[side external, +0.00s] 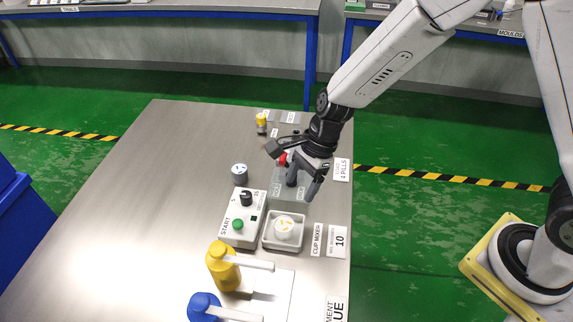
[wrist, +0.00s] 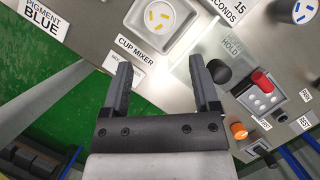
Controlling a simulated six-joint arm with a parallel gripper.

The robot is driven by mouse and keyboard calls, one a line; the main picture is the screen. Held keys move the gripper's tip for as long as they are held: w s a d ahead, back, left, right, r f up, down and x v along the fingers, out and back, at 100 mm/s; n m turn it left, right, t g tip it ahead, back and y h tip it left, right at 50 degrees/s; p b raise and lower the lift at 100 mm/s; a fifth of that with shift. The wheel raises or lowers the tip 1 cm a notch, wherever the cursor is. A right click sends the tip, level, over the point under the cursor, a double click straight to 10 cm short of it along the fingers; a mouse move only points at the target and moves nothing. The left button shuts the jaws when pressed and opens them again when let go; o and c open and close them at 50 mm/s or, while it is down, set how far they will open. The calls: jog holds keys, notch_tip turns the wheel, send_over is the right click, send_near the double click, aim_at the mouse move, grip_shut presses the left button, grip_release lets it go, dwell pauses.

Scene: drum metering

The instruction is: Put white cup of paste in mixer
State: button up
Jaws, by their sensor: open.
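A white cup (side external: 284,226) with yellow pieces on top stands upright inside the square, pale tray of the cup mixer (side external: 268,243). The cup (wrist: 158,16) and the mixer tray (wrist: 184,48) also show at the top of the wrist view. My gripper (side external: 302,185) is open and empty, behind the cup and apart from it, over the translucent plate. In the wrist view my gripper's two fingers (wrist: 160,68) are spread with nothing between them.
A control box (side external: 240,224) with a knob and green button stands left of the tray. Yellow (side external: 220,266) and blue (side external: 203,304) pump bottles stand at the front. The table's left side is clear.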

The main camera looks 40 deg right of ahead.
jog(key=shift+d+r, duration=0.1)
dwell(0.6)
jog(key=s+d+r+n+t+h, duration=0.1)
jog(key=s+d+r+n+h, duration=0.1)
jog(key=s+d+n, duration=0.3)
jog(key=s+d+r+n+t+h, duration=0.1)
jog(key=s+d+n, duration=0.4)
jog(key=d+n, duration=0.6)
notch_tip(320, 180, up, 2)
jog(key=shift+s+d+r+n+t+h, duration=0.2)
jog(key=shift+d+n+t+h, duration=0.1)
jog(key=shift+n+h, duration=0.55)
jog(key=shift+c, duration=0.2)
